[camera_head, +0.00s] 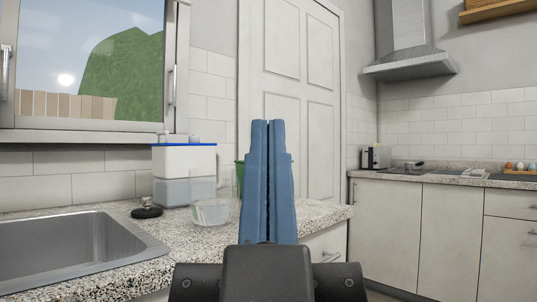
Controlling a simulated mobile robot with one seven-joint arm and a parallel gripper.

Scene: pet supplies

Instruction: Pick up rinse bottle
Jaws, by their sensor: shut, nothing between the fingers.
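My gripper (268,125) is shut and empty, its two blue fingers side by side and pointing up in the middle of the view. I cannot clearly make out a rinse bottle. On the counter (125,285) left of the gripper stand a white and translucent tub with a blue rim (184,160) and a clear glass vessel (211,211). A green object (239,175) is mostly hidden behind the blue fingers, so I cannot tell what it is.
A steel sink (75,250) is set in the counter at the left. A small black and metal item (147,208) sits near its edge. A white door (308,130) stands behind. A second counter (430,178) with small items runs along the right, under a range hood (410,65).

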